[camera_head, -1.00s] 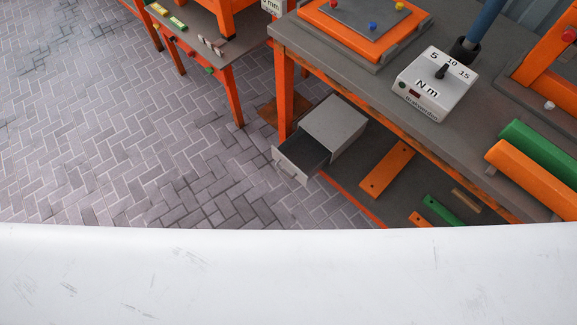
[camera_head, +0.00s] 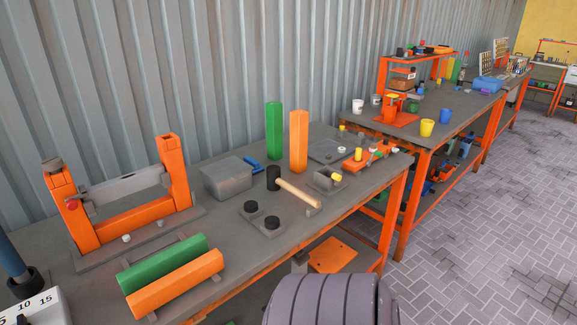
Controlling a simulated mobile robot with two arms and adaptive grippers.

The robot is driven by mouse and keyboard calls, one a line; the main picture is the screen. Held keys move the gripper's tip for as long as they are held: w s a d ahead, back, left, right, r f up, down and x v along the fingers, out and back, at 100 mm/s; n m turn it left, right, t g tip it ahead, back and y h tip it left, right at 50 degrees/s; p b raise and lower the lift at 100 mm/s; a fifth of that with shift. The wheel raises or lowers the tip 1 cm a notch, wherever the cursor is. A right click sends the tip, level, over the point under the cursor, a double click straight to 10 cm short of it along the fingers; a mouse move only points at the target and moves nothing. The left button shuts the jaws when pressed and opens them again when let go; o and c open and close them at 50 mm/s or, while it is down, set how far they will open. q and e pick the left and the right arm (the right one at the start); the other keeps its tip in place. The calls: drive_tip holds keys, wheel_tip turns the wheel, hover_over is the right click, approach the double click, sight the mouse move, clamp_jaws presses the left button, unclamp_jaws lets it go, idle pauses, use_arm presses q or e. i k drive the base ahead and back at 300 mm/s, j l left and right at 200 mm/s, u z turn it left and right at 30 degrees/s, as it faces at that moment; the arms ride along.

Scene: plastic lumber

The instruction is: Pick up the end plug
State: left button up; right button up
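Two black round plug-like pieces, one left (camera_head: 250,207) and one right (camera_head: 271,222), sit on a small grey plate (camera_head: 257,228) on the near workbench (camera_head: 222,232). I cannot tell for sure whether either is the end plug. A yellow round piece (camera_head: 336,178) is at another small grey holder (camera_head: 322,181) to their right. Small white pieces (camera_head: 126,238) lie by the orange frame. Neither of my grippers is in view.
A mallet (camera_head: 295,192), a grey lidded box (camera_head: 228,178), and upright green (camera_head: 274,131) and orange (camera_head: 298,141) profiles stand on the bench. Green (camera_head: 162,263) and orange (camera_head: 175,284) profiles lie at its front. A second bench (camera_head: 455,115) stands behind right. The paved floor (camera_head: 490,230) at right is clear.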

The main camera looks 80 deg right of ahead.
sight(250, 207)
drive_tip(key=l+z, duration=0.1)
drive_tip(key=z, duration=2)
drive_tip(key=i+j+z, duration=0.1)
drive_tip(key=z, duration=0.4)
drive_tip(key=i+j+z, duration=0.25)
drive_tip(key=z, duration=0.2)
